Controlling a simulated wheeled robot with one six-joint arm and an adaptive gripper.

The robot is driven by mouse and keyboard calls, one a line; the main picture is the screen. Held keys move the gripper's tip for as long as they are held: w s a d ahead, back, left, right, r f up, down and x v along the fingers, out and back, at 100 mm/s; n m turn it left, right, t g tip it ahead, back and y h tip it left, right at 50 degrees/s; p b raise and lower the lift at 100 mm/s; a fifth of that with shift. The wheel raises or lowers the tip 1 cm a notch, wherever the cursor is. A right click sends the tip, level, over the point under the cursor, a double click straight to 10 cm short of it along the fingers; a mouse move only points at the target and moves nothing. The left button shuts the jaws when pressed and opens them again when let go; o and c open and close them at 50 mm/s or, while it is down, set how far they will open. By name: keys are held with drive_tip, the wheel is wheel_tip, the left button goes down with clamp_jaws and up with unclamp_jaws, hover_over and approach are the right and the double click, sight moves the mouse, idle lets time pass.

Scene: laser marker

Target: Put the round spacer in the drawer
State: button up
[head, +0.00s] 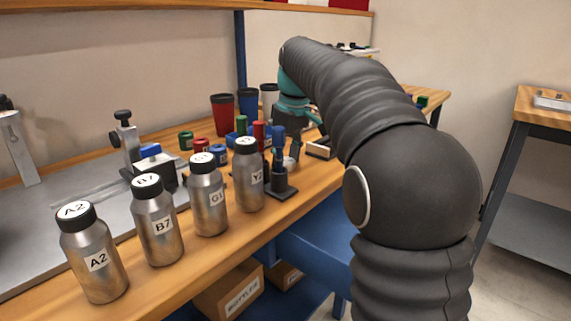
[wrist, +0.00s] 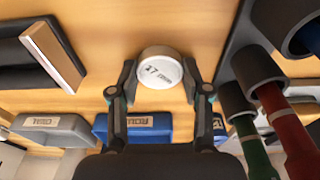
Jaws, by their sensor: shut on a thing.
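The round spacer (wrist: 160,68) is a pale disc with dark lettering that reads "17" and something too small to read. In the wrist view it sits between the tips of my gripper (wrist: 160,88), which is shut on it, with the wooden bench top behind. In the head view my gripper (head: 291,135) is over the bench beyond the bottles, partly hidden by other things; I cannot make out the spacer there for sure. A blue unit (head: 315,248) shows under the bench's front edge; I cannot tell whether it is the drawer or whether it is open.
Several labelled metal bottles (head: 157,222) line the bench's front edge. Red, blue and white cups (head: 222,115) stand behind. In the wrist view a dark rack with red and green handles (wrist: 285,120) is close on the right. A dark-backed block (wrist: 52,55) lies left.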

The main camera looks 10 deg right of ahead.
sight(289, 160)
drive_tip(key=shift+r, duration=0.5)
drive_tip(key=r, duration=0.1)
drive_tip(key=r+p, duration=0.1)
drive_tip(key=r, duration=0.1)
drive_tip(key=shift+w+d+r, duration=0.1)
drive_tip(key=shift+d+r, duration=0.25)
drive_tip(key=shift+r, duration=0.05)
drive_tip(key=d+r, duration=0.1)
drive_tip(key=d, duration=0.2)
drive_tip(key=d+r+p, duration=0.1)
drive_tip(key=d+r, duration=0.1)
drive_tip(key=d, duration=0.1)
drive_tip(key=w+d+r, duration=0.1)
drive_tip(key=d+r, duration=0.1)
drive_tip(key=d, duration=0.1)
drive_tip(key=shift+d+r, duration=0.15)
drive_tip(key=shift+d, duration=0.1)
drive_tip(key=shift+d+r, duration=0.5)
drive_tip(key=shift+d, duration=0.25)
